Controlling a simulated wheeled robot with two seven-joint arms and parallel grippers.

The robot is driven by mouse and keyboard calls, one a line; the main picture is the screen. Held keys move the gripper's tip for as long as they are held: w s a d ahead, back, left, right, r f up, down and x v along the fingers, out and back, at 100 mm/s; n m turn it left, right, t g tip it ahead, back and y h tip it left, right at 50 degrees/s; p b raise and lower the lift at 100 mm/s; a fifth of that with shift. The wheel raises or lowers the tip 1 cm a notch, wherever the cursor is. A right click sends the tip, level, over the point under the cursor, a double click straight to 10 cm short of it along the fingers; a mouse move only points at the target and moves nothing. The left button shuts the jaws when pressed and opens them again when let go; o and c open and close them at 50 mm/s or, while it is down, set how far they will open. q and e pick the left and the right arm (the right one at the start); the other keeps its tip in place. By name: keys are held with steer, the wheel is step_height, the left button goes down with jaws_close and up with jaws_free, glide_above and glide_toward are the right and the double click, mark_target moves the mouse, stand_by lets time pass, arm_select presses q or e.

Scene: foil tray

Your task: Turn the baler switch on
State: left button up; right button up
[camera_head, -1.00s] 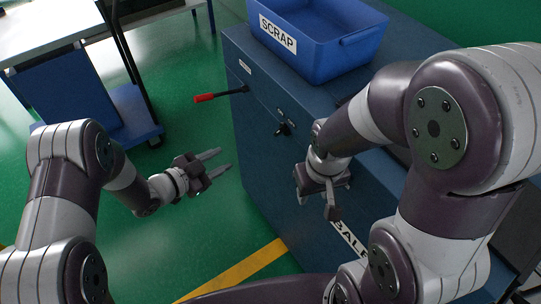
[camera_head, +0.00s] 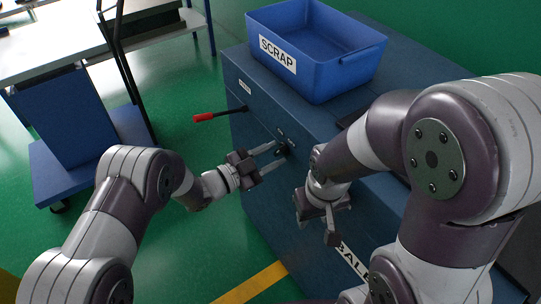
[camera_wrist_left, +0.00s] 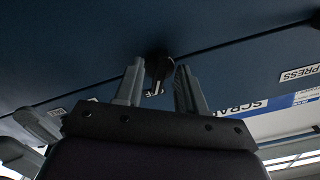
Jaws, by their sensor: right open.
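The baler (camera_head: 262,200) is a dark blue cabinet in the middle of the head view. Its switch is a small black knob (camera_head: 281,149) on the front face, with small labels beside it. My left gripper (camera_head: 278,152) is open at the switch. In the left wrist view the knob (camera_wrist_left: 159,66) lies between the two open fingertips (camera_wrist_left: 159,71), apparently without being gripped; contact cannot be told. A label partly hidden there shows the letters "FF". My right gripper (camera_head: 315,231) is open and empty, lower in front of the baler.
A blue bin marked SCRAP (camera_head: 318,55) stands on the baler. A lever with a red handle (camera_head: 204,117) sticks out left of the switch. A blue cart (camera_head: 70,125) stands at the left. Green floor (camera_head: 215,270) is free between cart and baler.

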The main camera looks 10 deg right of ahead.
arm_select(q)
steer(key=shift+c, duration=0.3)
jaws_close()
